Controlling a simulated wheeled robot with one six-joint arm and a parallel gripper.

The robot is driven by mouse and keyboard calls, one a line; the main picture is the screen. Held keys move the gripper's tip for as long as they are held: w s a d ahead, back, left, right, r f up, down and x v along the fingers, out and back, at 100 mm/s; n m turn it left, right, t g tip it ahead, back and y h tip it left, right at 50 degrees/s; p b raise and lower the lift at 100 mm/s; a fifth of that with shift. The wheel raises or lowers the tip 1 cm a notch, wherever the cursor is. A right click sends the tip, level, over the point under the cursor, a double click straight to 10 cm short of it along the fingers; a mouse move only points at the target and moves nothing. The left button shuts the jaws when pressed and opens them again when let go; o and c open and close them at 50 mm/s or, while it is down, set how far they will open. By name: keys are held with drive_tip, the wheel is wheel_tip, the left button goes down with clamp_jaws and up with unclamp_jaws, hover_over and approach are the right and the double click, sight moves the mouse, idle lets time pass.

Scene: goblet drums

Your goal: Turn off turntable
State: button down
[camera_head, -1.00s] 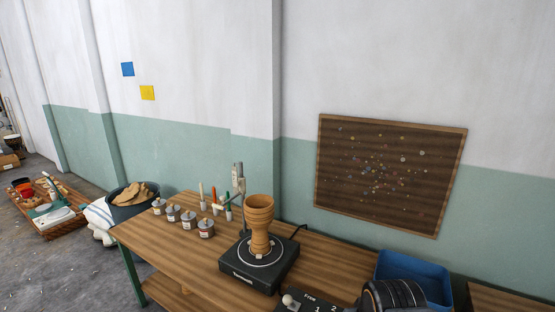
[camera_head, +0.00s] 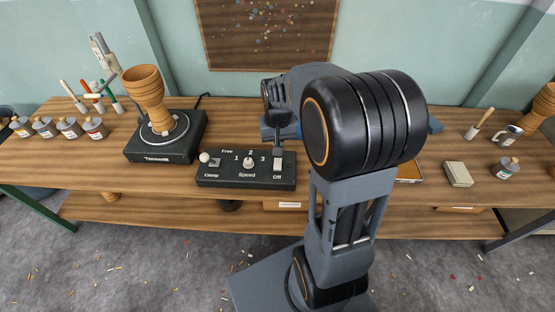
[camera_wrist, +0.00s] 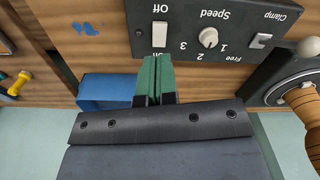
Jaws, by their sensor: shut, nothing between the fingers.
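The turntable (camera_head: 186,152) is a black square box with a round plate at the left of the workbench. A brown clay goblet (camera_head: 147,92) stands on it. Right of it lies a black control box (camera_head: 216,181) with a clamp switch, a speed knob (camera_head: 248,163) and a white Off switch (camera_head: 278,164). In the wrist view the box is upside down, with the Off switch (camera_wrist: 159,34) and the speed knob (camera_wrist: 208,38). My gripper (camera_wrist: 152,58) is shut and empty, its green fingertips close by the Off switch. I cannot tell whether they touch.
Grey-lidded jars (camera_head: 69,128) stand left of the turntable. A blue bin (camera_wrist: 108,91) shows beside my fingers, mostly hidden by my arm in the head view. A small box (camera_head: 458,174) and a jar (camera_head: 505,169) stand on the right. Bench space left of the control box is narrow.

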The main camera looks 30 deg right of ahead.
drive_tip(key=m+b, duration=0.1)
drive_tip(key=m, duration=0.1)
hover_over(278, 159)
drive_tip(key=s, duration=0.2)
wheel_tip(278, 159, down, 3)
drive_tip(key=shift+w+r+m, duration=0.4)
drive_tip(key=shift+w+r, duration=0.4)
drive_tip(key=shift+w, duration=0.15)
wheel_tip(278, 159, down, 14)
drive_tip(key=shift+f+b, duration=0.1)
drive_tip(key=shift+b, duration=0.3)
